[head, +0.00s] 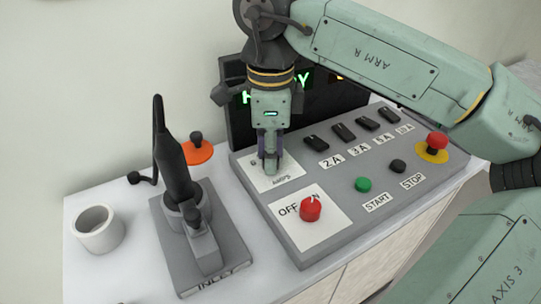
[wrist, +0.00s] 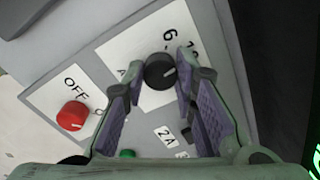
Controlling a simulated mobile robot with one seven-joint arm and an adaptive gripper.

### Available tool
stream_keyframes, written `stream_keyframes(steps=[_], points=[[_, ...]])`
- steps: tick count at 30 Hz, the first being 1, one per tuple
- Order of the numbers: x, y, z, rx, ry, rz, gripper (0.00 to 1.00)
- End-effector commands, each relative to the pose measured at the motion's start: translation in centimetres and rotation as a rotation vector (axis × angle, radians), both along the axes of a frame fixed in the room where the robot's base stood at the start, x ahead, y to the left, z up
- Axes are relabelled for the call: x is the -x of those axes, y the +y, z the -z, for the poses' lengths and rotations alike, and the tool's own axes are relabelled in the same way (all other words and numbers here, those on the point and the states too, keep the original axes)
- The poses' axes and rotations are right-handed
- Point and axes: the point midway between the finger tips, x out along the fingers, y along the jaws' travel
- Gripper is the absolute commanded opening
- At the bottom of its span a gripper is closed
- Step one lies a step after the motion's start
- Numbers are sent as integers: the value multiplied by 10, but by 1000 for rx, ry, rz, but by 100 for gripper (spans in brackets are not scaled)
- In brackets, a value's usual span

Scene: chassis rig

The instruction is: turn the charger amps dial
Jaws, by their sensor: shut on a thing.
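The amps dial (wrist: 158,71) is a round black knob with a pale pointer line, on a white plate marked with numbers, partly hidden. In the wrist view it sits between the fingertips of my gripper (wrist: 161,76), which is shut on it. In the head view my gripper (head: 271,163) points down over the white amps plate (head: 287,177) at the panel's left part. There the fingers hide the dial.
The grey panel (head: 330,200) also carries a red OFF/ON knob (head: 310,209), several black switches, a green START button (head: 363,184), a black STOP button (head: 397,166) and a red emergency button (head: 437,142). A dark display stands behind. An inlet with a black plug (head: 173,155) stands left.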

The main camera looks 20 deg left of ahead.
Motion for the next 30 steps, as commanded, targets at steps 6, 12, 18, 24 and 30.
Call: stream_keyframes(steps=[6,12,18,24,30], points=[[-1,0,0,0,-2,90,0],[-1,-1,0,1,-2,124,0],[-1,-1,-1,1,-2,130,0],[-1,-1,-1,1,-2,129,0],[-1,0,0,0,-1,127,39]])
